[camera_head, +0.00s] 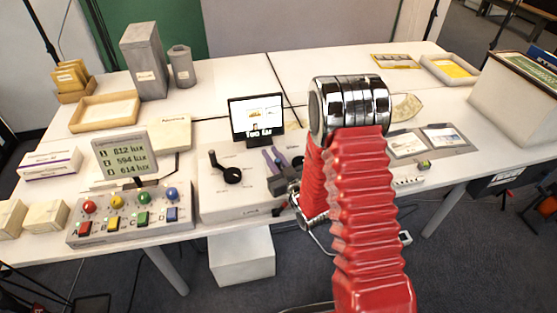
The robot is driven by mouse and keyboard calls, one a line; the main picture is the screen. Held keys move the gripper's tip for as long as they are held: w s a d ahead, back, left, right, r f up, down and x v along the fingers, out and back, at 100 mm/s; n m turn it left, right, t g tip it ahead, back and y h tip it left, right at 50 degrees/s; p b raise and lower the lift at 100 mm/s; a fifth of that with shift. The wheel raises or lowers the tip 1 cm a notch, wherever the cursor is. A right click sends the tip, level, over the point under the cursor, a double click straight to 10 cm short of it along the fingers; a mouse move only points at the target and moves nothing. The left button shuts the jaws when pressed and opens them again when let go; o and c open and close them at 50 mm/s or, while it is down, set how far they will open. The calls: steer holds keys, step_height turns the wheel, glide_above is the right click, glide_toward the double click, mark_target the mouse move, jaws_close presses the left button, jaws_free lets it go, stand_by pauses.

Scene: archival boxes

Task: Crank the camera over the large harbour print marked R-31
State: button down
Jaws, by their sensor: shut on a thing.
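A white crank box (240,200) stands at the table's front edge. A black crank (226,170) on its left is free. My gripper (275,160) is at the box's right side, its grey fingers shut on what looks like a second dark crank (298,161); my arm hides much of it. A small monitor (256,117) behind the box shows a picture with small prints and large text that seems to read "Too far". Two pictures lie on a grey mat (463,149) at right; no R-31 mark is readable, and the overhead camera is not in view.
A button panel (130,225) with coloured knobs and a lux display (122,155) stands left of the box. Wooden trays, grey boxes and small cartons fill the left. A large white box (515,105) stands at right.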

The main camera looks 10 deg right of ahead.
steer(key=shift+w+d+h, duration=0.1)
steer(key=shift+d+h, duration=0.2)
steer(key=shift+d, duration=0.15)
steer(key=c, duration=1.9)
jaws_free()
steer(key=shift+d, duration=0.1)
steer(key=shift+c, duration=0.2)
steer(key=o, duration=0.3)
steer(key=v, duration=1.3)
steer(key=shift+s+f, duration=0.1)
steer(key=shift+s, duration=0.3)
steer(key=shift+c, duration=0.2)
